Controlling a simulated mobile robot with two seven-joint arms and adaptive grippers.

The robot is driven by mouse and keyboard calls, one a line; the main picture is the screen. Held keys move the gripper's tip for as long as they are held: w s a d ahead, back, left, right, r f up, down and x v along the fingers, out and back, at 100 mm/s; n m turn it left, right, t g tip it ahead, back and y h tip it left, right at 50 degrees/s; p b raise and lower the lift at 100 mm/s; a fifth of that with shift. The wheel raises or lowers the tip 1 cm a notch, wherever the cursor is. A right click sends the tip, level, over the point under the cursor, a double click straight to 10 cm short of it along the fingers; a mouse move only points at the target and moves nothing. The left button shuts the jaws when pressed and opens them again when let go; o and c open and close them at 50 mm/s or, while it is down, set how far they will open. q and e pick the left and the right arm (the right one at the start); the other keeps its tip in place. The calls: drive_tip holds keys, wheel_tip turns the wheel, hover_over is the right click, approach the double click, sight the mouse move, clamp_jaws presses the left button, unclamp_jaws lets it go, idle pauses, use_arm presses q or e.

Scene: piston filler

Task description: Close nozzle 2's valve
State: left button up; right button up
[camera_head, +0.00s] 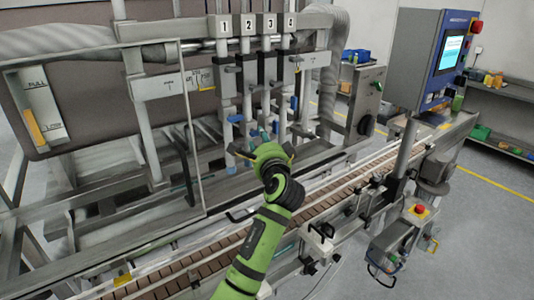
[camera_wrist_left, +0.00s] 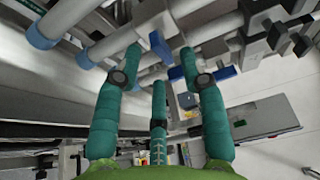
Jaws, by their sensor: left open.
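The label for nozzle 2 (camera_head: 248,25) is on the filler's top bar, between labels 1 and 3. Its pipe (camera_head: 249,75) runs down behind my left gripper (camera_head: 264,138). Blue valve handles (camera_head: 236,118) show around the lower pipes; I cannot tell which one belongs to nozzle 2. My left gripper is at the lower end of the nozzles, in front of them. In the left wrist view its teal fingers (camera_wrist_left: 160,55) are spread apart with nothing clearly held between them. A blue handle (camera_wrist_left: 217,74) shows beside the right fingertip. My right gripper is in neither view.
A conveyor (camera_head: 185,283) with rails runs below my left arm. A clear guard panel (camera_head: 190,130) stands left of the nozzles. A control box with a green button (camera_head: 366,105) and a blue screen panel (camera_head: 440,62) are to the right. Neighbouring pipes are close together.

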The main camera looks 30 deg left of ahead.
use_arm(q)
drive_tip(key=v, duration=0.9)
drive_tip(key=shift+w, duration=0.1)
drive_tip(key=d+f+m+g+h+b, duration=0.1)
drive_tip(key=d+f+h+b, duration=0.25)
drive_tip(key=f, duration=1.65)
drive_tip(key=d+f+m+g+h+b, duration=0.15)
drive_tip(key=d+f+h, duration=0.3)
drive_tip(key=f, duration=1.65)
drive_tip(key=s+d+f+n+g+h+b, duration=0.1)
drive_tip(key=s+f+g+h, duration=0.1)
drive_tip(key=s+f, duration=0.65)
drive_tip(key=s+d+f+n+g+h+b, duration=0.15)
drive_tip(key=s+f, duration=0.45)
drive_tip(key=f, duration=0.6)
drive_tip(key=s+f+n+g+b, duration=0.1)
drive_tip(key=s+f+n+g, duration=0.1)
drive_tip(key=s+f, duration=0.4)
drive_tip(key=s+f+n+g+h+b, duration=0.1)
drive_tip(key=s+f, duration=0.5)
drive_tip(key=s, duration=1)
drive_tip(key=s+f+n+g+b, duration=0.2)
drive_tip(key=s+f, duration=0.5)
drive_tip(key=s, duration=0.5)
drive_tip(key=shift+a+n+g, duration=0.4)
drive_tip(key=shift+a+n, duration=0.1)
drive_tip(key=shift+n, duration=0.4)
